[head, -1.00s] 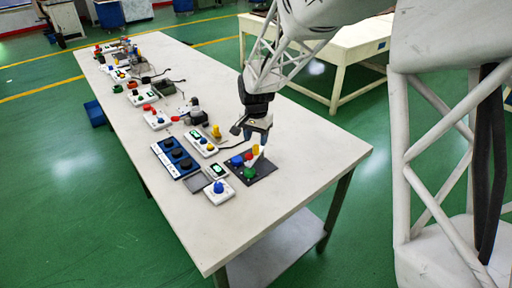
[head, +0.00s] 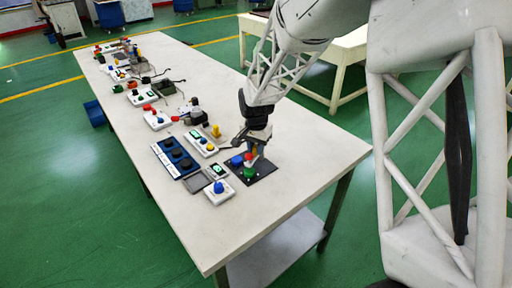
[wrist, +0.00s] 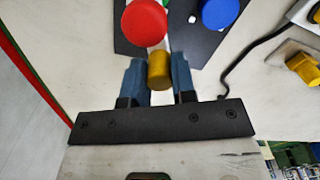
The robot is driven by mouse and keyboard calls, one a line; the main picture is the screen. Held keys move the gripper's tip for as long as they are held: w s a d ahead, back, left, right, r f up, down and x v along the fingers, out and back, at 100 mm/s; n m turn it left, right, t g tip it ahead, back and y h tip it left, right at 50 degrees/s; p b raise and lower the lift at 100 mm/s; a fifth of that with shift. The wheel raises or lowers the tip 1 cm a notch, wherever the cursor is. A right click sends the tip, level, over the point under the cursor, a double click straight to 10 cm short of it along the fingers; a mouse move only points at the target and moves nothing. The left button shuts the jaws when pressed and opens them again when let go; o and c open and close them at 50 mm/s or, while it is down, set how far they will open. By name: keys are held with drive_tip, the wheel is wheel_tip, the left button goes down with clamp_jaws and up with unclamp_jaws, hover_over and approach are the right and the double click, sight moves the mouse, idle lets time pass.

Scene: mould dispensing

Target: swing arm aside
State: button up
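A dark board (head: 262,172) near the front of the table carries red (head: 249,157), blue (head: 236,161) and green (head: 250,173) knobs. In the wrist view, a yellow cylinder (wrist: 160,74) stands between the two blue-grey fingers of my gripper (wrist: 158,66). Gaps show on both sides of it, so the gripper looks open. A pale strip (wrist: 158,46) shows between the cylinder and the red knob (wrist: 144,22). The blue knob (wrist: 219,13) is to the right. In the head view my gripper (head: 254,152) is low over the board and partly hides the yellow cylinder.
A blue panel with black knobs (head: 177,156), a white box with a blue button (head: 219,192) and a white box with a yellow part (head: 202,144) stand left of the board. A black cable (wrist: 262,45) runs nearby. The tabletop to the right is clear.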

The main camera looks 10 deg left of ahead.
clamp_jaws()
